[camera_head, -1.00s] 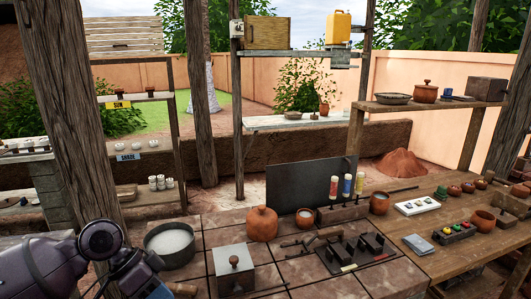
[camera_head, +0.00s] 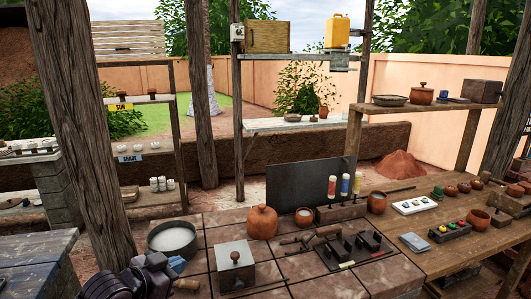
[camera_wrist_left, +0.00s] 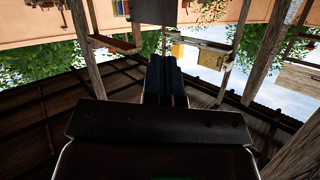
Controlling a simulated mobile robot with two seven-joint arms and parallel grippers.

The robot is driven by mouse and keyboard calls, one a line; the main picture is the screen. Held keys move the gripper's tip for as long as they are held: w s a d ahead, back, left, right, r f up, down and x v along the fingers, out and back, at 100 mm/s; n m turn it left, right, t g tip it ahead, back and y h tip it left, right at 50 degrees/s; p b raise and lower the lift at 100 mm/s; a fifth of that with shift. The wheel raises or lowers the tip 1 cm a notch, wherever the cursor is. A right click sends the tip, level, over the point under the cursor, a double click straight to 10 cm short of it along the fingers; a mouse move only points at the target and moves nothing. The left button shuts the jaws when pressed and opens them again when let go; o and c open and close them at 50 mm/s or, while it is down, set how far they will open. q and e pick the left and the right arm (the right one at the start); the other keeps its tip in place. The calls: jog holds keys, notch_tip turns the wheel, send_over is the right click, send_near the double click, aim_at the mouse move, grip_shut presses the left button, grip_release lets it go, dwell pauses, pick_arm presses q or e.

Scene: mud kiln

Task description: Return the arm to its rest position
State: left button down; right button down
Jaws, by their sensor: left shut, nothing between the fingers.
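My left gripper (camera_head: 175,266) is low at the bottom left of the head view, in front of the tiled worktop and just below the grey pot of white material (camera_head: 172,238). It is partly cut off by the bottom edge. In the left wrist view its two dark fingers (camera_wrist_left: 166,75) lie together, shut with nothing between them. My right gripper is in neither view.
A grey box with a knob (camera_head: 235,268) and a lidded clay pot (camera_head: 262,222) stand on the tiles (camera_head: 290,262) near my left arm. A wooden post (camera_head: 75,120) rises at left. A wooden table (camera_head: 30,260) is at the lower left.

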pick_arm(q)
jog(key=s+a+f+n+y, duration=0.3)
jog(key=s+f, duration=0.8)
jog(key=s, duration=0.2)
jog(key=s+a+f+n+y, duration=0.4)
jog(key=s+f, duration=0.8)
jog(key=s, duration=0.1)
jog(key=shift+s+f+g, duration=0.2)
jog(key=shift+s+g, duration=0.05)
jog(key=shift+g, duration=0.05)
